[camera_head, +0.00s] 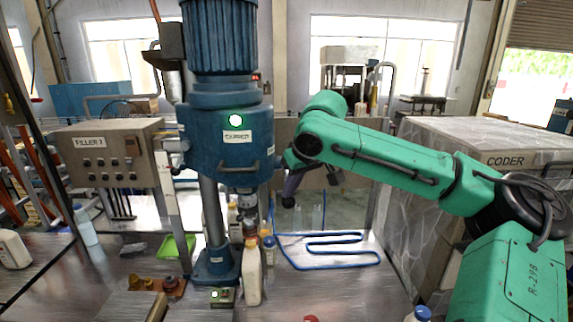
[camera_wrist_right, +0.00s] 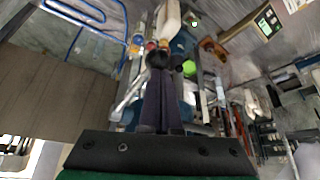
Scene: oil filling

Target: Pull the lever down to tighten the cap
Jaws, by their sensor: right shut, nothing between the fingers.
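The blue capper (camera_head: 222,150) stands left of centre in the head view, with a lit green button on its front. A dark bar handle (camera_head: 240,177), which looks like the lever, crosses the lower front of its body. A white bottle (camera_head: 252,277) stands upright in front of the capper's base. My right gripper (camera_head: 287,203) is shut and empty, pointing down just right of the capper, apart from the handle. In the right wrist view its fingers (camera_wrist_right: 158,58) meet at the tips, hiding part of what lies beyond. My left gripper is not in view.
A bottle with a blue cap (camera_head: 269,250) stands behind the white one. A blue tube rack (camera_head: 335,265) lies to the right. A green tray (camera_head: 177,247) lies left of the capper.

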